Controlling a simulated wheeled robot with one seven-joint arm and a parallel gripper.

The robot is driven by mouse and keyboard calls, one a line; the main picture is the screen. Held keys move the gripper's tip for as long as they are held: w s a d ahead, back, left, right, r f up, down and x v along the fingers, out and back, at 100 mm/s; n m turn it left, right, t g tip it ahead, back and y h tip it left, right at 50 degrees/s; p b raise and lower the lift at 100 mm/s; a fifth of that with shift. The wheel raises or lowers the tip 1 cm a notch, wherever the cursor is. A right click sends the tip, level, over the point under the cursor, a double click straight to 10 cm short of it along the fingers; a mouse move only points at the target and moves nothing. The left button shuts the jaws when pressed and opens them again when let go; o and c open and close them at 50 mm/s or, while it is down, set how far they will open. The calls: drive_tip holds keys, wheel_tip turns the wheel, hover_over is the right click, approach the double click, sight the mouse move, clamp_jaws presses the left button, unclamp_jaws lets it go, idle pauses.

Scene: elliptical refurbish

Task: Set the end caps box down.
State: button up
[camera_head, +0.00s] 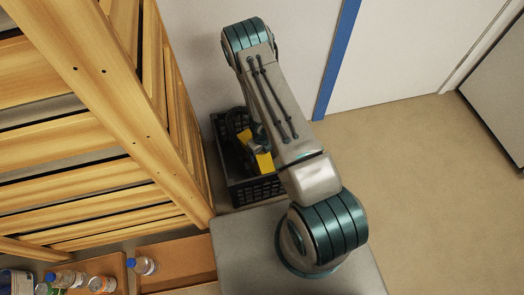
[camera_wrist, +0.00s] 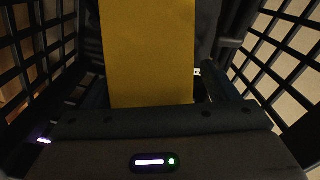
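The end caps box appears to be the yellow box (camera_head: 262,162). It is inside a black crate (camera_head: 262,190) on the floor, beside the wooden shelving. In the wrist view the yellow box (camera_wrist: 149,50) fills the middle, close in front of my gripper's palm and between its dark fingers. My gripper (camera_wrist: 152,95) is down within the crate's walls and seems shut on the box. The finger contact is dark and hard to see. The underside of the box is hidden, so I cannot tell whether it touches the crate floor.
Mesh crate walls stand close on the left (camera_wrist: 35,45) and right (camera_wrist: 285,50) of my gripper. Wooden shelving (camera_head: 110,110) is left of the crate, and a white wall is behind it. Bottles (camera_head: 142,266) stand in trays at lower left. Open floor (camera_head: 430,190) lies to the right.

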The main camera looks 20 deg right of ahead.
drive_tip(key=shift+r, duration=0.1)
wheel_tip(320, 180, up, 13)
drive_tip(key=p, duration=0.7)
drive_tip(key=s+a+r+n+y, duration=0.1)
drive_tip(key=a+r+n+y, duration=0.15)
drive_tip(key=r+n, duration=0.75)
drive_tip(key=a+r+n+y, duration=0.1)
drive_tip(key=a+r+n, duration=0.3)
drive_tip(key=r, duration=1.1)
drive_tip(key=s+d+r+n+h, duration=0.1)
drive_tip(key=s+d+r+n, duration=0.2)
drive_tip(key=s+r+n, duration=0.5)
drive_tip(key=s+d+r+n+t+h, duration=0.1)
drive_tip(key=s+d+r+n, duration=0.3)
drive_tip(key=s+r+n, duration=0.4)
drive_tip(key=shift+s+d+r+n+h, duration=0.2)
drive_tip(key=shift+s+n+h, duration=0.25)
drive_tip(key=shift+n+h, duration=0.3)
